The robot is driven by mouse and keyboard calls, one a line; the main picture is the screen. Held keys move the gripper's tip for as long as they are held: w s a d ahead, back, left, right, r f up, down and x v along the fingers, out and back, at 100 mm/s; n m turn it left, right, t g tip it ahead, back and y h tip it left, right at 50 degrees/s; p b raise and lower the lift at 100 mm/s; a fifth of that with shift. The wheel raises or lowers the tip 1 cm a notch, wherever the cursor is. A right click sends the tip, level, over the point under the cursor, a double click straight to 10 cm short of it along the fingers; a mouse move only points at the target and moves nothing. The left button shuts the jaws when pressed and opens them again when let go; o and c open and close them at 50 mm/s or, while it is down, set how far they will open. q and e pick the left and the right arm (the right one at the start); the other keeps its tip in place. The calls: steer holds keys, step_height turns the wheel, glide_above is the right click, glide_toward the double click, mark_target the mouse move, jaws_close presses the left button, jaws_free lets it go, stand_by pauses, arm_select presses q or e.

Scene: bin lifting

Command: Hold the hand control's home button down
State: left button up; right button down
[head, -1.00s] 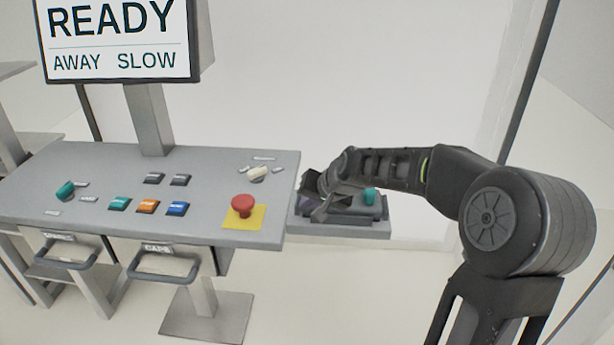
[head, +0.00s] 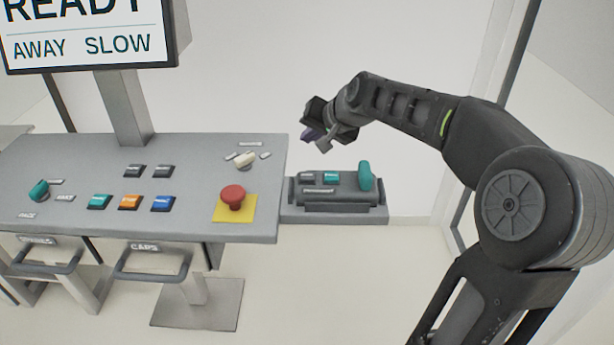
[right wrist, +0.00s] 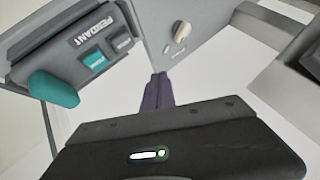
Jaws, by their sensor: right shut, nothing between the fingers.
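The hand control (head: 345,200) is a dark grey box on a small shelf right of the console. Its front label reads PENDANT in the right wrist view (right wrist: 50,55). On its top are a teal button (head: 331,178), which also shows in the right wrist view (right wrist: 95,61), a dark button (head: 307,177) and a large teal knob (head: 366,175). The button labels are too small to read surely. My right gripper (head: 318,139) is shut and empty, raised above and behind the hand control, touching nothing. Its fingertips (right wrist: 161,80) also show in the right wrist view. My left gripper is out of view.
The console (head: 90,165) carries several coloured buttons, a red mushroom button (head: 233,196) on a yellow plate and a cream knob (head: 245,159). A screen (head: 85,35) above it shows AWAY and SLOW. The space above the hand control is clear.

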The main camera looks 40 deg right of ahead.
mark_target(309, 177)
steer(key=shift+f+b, duration=3)
steer(key=shift+f, duration=1)
steer(key=shift+f+b, duration=0.4)
